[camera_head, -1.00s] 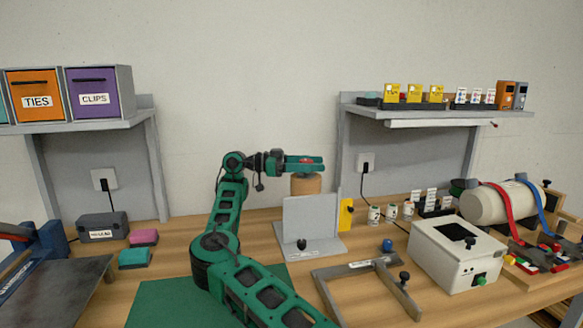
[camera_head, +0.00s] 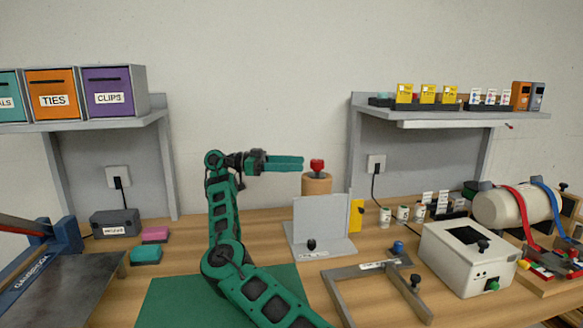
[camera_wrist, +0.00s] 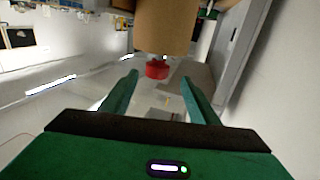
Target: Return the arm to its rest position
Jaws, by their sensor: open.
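My green arm reaches up from the green mat, and my gripper (camera_head: 290,163) is at its end, level and pointing right. In the wrist view my gripper (camera_wrist: 157,85) has its two green fingers spread apart with nothing between them. A red knob (camera_head: 317,165) sits on top of a brown cylinder (camera_head: 317,184) just right of the fingertips, with a small gap. In the wrist view the red knob (camera_wrist: 157,69) and the brown cylinder (camera_wrist: 163,25) are ahead of the fingertips.
A grey upright plate (camera_head: 321,222) stands in front of the cylinder. A grey frame (camera_head: 345,297) and a white box (camera_head: 467,255) lie to the right. Shelves with bins (camera_head: 114,90) and small boxes (camera_head: 428,94) hang on both sides. Open air is above my arm.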

